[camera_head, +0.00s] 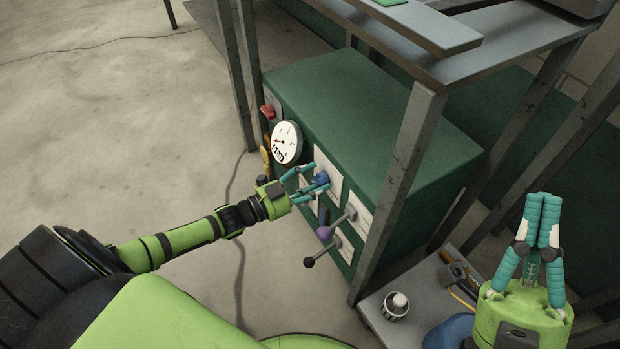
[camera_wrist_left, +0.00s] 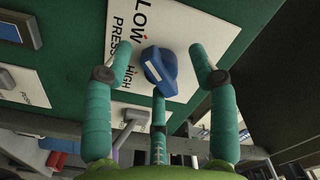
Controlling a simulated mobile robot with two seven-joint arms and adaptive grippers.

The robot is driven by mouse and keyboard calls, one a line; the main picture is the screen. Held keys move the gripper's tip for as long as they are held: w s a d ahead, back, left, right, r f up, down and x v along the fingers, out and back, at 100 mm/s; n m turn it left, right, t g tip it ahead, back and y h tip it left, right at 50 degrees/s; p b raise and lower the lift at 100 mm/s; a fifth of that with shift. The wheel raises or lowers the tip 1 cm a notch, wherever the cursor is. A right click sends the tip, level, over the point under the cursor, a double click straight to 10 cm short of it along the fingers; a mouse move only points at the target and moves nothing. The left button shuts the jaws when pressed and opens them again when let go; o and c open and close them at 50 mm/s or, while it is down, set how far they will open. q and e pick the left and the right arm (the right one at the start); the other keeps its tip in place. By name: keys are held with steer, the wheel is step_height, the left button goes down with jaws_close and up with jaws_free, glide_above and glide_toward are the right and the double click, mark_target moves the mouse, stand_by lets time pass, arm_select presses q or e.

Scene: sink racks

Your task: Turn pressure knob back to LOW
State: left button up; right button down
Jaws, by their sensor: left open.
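The blue pressure knob (camera_head: 321,180) sits on a white plate on the front of the green cabinet. In the left wrist view the knob (camera_wrist_left: 159,71) is on a plate (camera_wrist_left: 185,25) lettered LOW, PRESS and HIGH, with a small red mark by LOW. Its exact pointing direction is hard to tell. My left gripper (camera_head: 313,180) is open at the knob. In the left wrist view its fingers (camera_wrist_left: 160,58) stand on either side of the knob, with visible gaps, and a third finger lies below. My right gripper (camera_head: 544,202) is shut and empty at the right, fingers upward.
The green cabinet (camera_head: 355,95) carries a round gauge (camera_head: 286,142), a red switch (camera_head: 267,111), and levers with a purple ball (camera_head: 324,233) and a dark ball (camera_head: 309,262) just below the knob. A metal table leg (camera_head: 405,170) stands right of the panel.

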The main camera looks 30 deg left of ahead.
arm_select(q)
steer(key=v, duration=1.2)
stand_by(0.3)
